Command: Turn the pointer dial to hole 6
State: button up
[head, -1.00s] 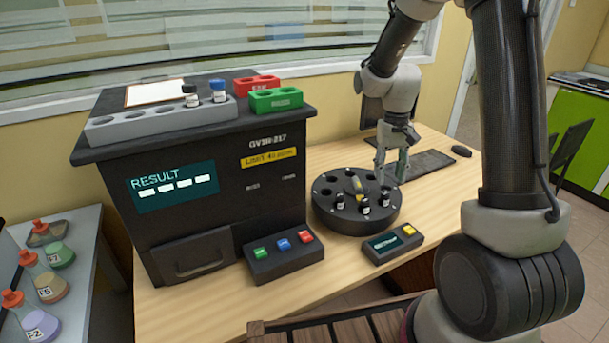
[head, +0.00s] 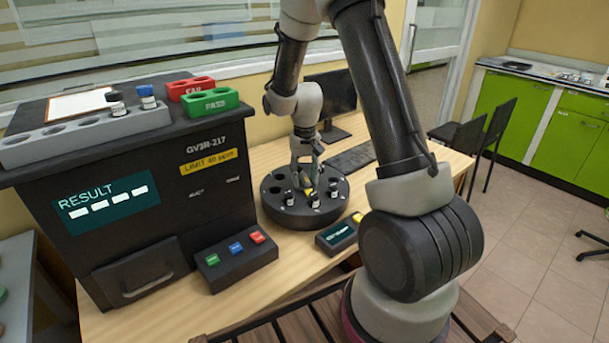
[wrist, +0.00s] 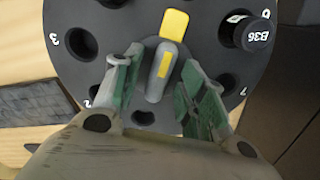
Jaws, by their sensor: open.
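The round black turntable (head: 275,209) stands on the wooden table and holds several dark-capped vials. In the wrist view its top (wrist: 215,20) shows numbered holes, with a 3 readable at left and a 2 partly hidden. A vial marked B36 (wrist: 257,36) sits at upper right. The grey pointer dial (wrist: 157,88) at its centre has a yellow stripe and a yellow tip (wrist: 174,24) pointing up, slightly right. My gripper (wrist: 160,60) is open, one green-padded finger on each side of the pointer, with visible gaps. In the head view my gripper (head: 305,172) is over the turntable.
The black analyser (head: 140,235) stands at left with a RESULT screen of dashes. A three-button box (head: 236,260) and a small display box (head: 338,234) sit in front. A keyboard (head: 350,160) and monitor (head: 335,92) are behind. Vials stand close to my fingers.

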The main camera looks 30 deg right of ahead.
grip_shut()
jog(key=shift+m, duration=0.3)
jog(key=m, duration=0.3)
jog(key=shift+m, duration=2.5)
grip_release()
